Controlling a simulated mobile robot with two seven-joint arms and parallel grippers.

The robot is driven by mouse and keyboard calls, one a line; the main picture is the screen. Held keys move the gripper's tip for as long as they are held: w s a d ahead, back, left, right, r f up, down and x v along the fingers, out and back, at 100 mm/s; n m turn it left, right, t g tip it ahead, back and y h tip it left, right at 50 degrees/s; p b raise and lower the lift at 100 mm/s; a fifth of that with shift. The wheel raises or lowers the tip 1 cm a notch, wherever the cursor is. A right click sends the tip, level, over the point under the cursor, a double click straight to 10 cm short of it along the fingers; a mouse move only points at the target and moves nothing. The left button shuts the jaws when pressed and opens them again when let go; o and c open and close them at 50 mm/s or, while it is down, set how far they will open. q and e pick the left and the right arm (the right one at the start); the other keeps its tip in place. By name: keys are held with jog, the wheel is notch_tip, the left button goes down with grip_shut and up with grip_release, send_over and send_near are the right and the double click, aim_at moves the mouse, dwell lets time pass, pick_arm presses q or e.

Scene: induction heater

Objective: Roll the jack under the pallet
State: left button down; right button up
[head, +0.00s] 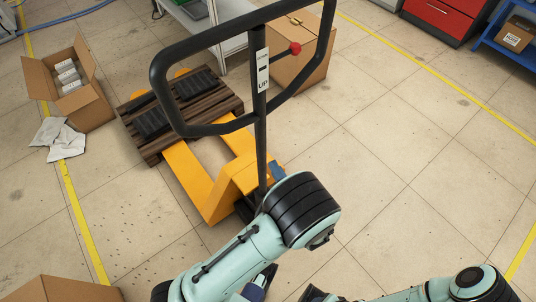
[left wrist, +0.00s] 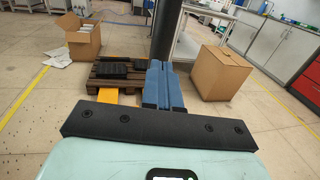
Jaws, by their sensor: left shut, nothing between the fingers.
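The yellow pallet jack (head: 200,183) stands mid-floor, its black loop handle (head: 205,40) rising toward me on a black post (head: 260,150). Its forks run away from me to the wooden pallet (head: 225,101) and pass under its near edge. Yellow ends show past the pallet's far side. Black blocks lie on the pallet (left wrist: 103,86). The blue fingers of my left gripper (head: 277,171) are beside the post, right of it in the head view. In the left wrist view the fingers (left wrist: 163,85) are shut and empty, in front of the post; contact cannot be told.
An open carton (head: 78,105) with white packs stands left of the pallet, white sheets (head: 58,138) beside it. A closed carton (head: 305,70) stands to the right. Another carton (head: 60,290) is at the bottom left. Floor to the right is clear.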

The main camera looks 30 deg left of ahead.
aim_at(263, 147)
pick_arm(q)
jog(key=shift+x, duration=2.7)
